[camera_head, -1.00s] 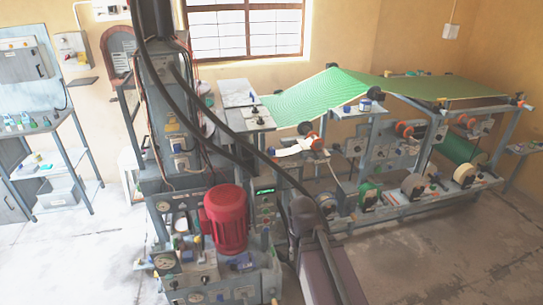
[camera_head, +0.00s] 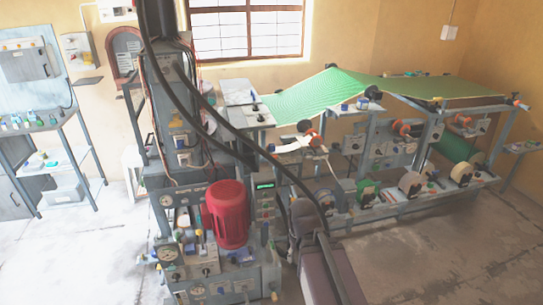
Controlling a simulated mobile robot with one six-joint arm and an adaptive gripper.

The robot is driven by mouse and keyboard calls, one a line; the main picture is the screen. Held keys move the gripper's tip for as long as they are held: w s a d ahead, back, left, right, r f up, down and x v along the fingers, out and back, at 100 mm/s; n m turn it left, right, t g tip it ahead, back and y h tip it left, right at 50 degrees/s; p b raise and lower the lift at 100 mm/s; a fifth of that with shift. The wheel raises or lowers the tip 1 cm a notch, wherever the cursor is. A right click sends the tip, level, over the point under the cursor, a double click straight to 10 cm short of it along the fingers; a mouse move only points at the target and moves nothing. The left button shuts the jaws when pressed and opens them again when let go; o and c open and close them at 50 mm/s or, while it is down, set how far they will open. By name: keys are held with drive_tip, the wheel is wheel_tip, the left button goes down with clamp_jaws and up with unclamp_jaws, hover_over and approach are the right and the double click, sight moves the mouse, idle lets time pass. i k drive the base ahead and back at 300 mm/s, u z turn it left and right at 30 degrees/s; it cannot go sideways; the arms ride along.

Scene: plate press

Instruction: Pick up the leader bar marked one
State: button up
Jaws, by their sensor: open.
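I cannot pick out the leader bar marked one; no marking is readable at this size. The press stands at centre left, with a red motor (camera_head: 227,213) low on its front. A green web (camera_head: 318,94) runs from the press to the roller frame (camera_head: 412,205) on the right. A pale strip (camera_head: 290,144) shows by an orange-red roller on the near side of that frame. My arm (camera_head: 318,262) rises from the bottom edge, right of the motor. My gripper is not in view.
A shelf stand (camera_head: 82,165) with small items stands at the left wall. Dark cables cross in front of the press. The floor (camera_head: 425,265) is bare at the lower right, and another clear patch (camera_head: 95,255) lies at the lower left.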

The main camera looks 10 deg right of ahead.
sight(270, 148)
drive_tip(key=k, duration=1.15)
drive_tip(key=u, duration=0.5)
drive_tip(key=i, duration=0.85)
drive_tip(key=u, duration=0.45)
drive_tip(key=i, duration=0.8)
drive_tip(key=z, duration=0.55)
drive_tip(key=i, duration=0.9)
drive_tip(key=z, duration=0.55)
